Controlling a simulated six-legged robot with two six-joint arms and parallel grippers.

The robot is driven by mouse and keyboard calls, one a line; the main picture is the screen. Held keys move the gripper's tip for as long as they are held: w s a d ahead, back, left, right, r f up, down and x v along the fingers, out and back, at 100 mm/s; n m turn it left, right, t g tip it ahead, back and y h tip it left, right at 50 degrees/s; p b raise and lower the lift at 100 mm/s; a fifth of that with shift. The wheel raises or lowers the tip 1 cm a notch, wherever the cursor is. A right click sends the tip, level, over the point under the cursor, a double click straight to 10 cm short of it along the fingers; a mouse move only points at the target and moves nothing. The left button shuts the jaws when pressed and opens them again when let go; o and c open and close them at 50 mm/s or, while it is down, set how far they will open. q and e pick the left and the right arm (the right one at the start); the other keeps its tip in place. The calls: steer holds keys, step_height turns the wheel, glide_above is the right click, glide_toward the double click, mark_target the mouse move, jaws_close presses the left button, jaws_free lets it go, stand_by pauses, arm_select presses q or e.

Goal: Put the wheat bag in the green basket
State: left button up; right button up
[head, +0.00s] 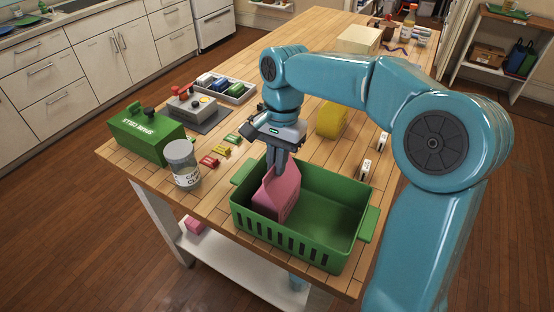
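A pink bag (284,194) with a folded, pointed top is the only bag-like thing I make out, and I take it as the wheat bag. No lettering on it can be read. My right gripper (279,168) points down from above and is shut on the bag's top. The rest of the basket is empty. My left gripper is not in view.
The basket stands at the wooden table's near edge. Left of it are a grey can (182,166), a green box (146,134), small coloured packets (209,161) and a control box (193,107). A yellow block (331,119) and white switches (366,169) lie behind it.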

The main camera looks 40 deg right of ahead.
steer(key=o, duration=0.4)
steer(key=shift+o, duration=0.2)
steer(key=shift+r, duration=0.2)
step_height(320, 180, up, 12)
steer(key=d+p, duration=0.1)
steer(key=p, duration=0.1)
steer(key=shift+w+d, duration=0.3)
steer(key=shift+d, duration=0.05)
steer(key=shift+f, duration=0.1)
